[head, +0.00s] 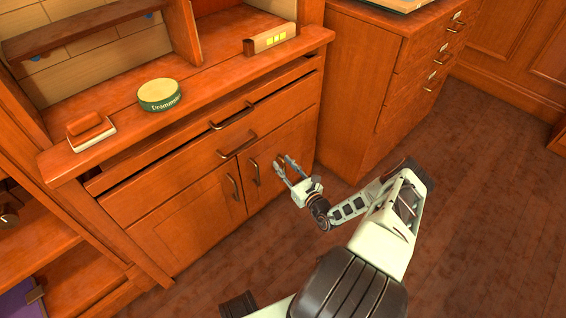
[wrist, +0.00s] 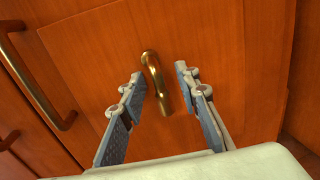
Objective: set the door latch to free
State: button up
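A small hooked brass piece (wrist: 155,75), apparently the door latch, is mounted on the right cabinet door (wrist: 90,50). My gripper (wrist: 159,83) is open, with one finger on each side of the brass piece in the wrist view; I see gaps on both sides and no clear contact. In the head view my gripper (head: 285,162) is in front of the right door (head: 300,140), and I cannot make out the brass piece there.
A long bar handle (wrist: 35,80) is left of the brass piece on the door. Drawers with bar handles (head: 237,145) lie above. The counter (head: 200,85) holds a green round tin (head: 158,95), a red-topped block (head: 90,130) and a small box (head: 270,40). Open floor (head: 480,200) lies right.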

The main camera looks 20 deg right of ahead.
aim_at(273, 160)
grip_shut()
jog(key=shift+m, duration=0.4)
jog(key=m, duration=0.2)
jog(key=shift+s+a+r+m+g+p, duration=0.15)
jog(key=shift+a+m+g+p, duration=0.15)
jog(key=shift+m+p, duration=0.1)
jog(key=shift+s+a+r+m+g+y, duration=0.1)
jog(key=shift+a+r+m+g+y, duration=0.25)
jog(key=shift+m, duration=1.6)
jog(key=shift+s+a+r+m+g+y, duration=0.1)
jog(key=shift+a+r+m+g+y, duration=0.25)
jog(key=shift+m, duration=1.55)
jog(key=shift+s+a+r+m+g+y, duration=0.1)
jog(key=shift+r+m+g+y, duration=0.3)
jog(key=shift+m, duration=1.55)
jog(key=shift+w, duration=0.1)
